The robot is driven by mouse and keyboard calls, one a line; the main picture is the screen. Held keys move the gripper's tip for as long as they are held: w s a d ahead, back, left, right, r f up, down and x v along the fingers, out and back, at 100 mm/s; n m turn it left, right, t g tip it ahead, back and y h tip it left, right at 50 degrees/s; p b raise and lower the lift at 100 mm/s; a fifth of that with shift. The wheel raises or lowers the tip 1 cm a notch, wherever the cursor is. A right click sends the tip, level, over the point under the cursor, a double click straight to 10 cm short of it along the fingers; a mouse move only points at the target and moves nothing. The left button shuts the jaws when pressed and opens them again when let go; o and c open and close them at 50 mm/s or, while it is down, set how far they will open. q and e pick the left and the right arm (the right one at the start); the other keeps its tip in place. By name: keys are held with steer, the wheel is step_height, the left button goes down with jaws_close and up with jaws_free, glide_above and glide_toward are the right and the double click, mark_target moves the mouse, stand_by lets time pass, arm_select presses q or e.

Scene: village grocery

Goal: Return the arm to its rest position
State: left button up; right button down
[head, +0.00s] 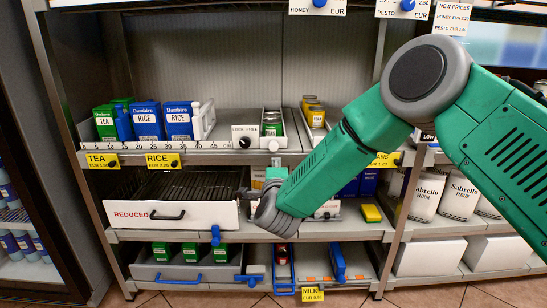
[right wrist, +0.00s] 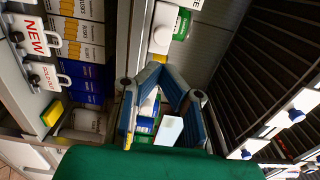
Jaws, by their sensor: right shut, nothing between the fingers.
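My right arm (head: 340,155), green with grey joints, comes in from the right across the shelving. It reaches down and left to the middle shelf. My right gripper (head: 246,193) is mostly hidden by its own wrist in the head view, at the right end of the REDUCED drawer. In the right wrist view the gripper's blue-grey fingers (right wrist: 157,72) come together at their tips, with nothing held. Green-and-white items show behind and between the fingers. My left gripper is not in view.
The REDUCED drawer (head: 170,214) has a dark handle. Blue RICE boxes (head: 147,121) and green TEA boxes (head: 106,122) stand on the shelf above. A SOLD OUT tag (right wrist: 43,76) and blue boxes (right wrist: 86,82) are close in the wrist view. Sabrello flour bags (head: 459,198) stand at right.

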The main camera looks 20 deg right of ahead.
steer(key=s+f+n+g+y+p, duration=0.35)
steer(key=s+f+n, duration=0.35)
steer(key=s+f, duration=0.3)
steer(key=s+f+n+g+y+p, duration=0.2)
steer(key=s+f+n+g+p, duration=0.15)
steer(key=s+f+n, duration=0.6)
steer(key=s+d+n+g+p, duration=0.1)
steer(key=s+g, duration=0.4)
steer(key=s, duration=1)
steer(key=s+d+f+n+g+p, duration=0.1)
steer(key=s+d+n+g, duration=0.3)
steer(key=s, duration=1.1)
steer(key=shift+s+d+f+g+p, duration=0.2)
steer(key=shift+d+g+p, duration=0.25)
steer(key=shift+d, duration=0.65)
steer(key=shift+w+h, duration=0.1)
steer(key=shift+h, duration=0.15)
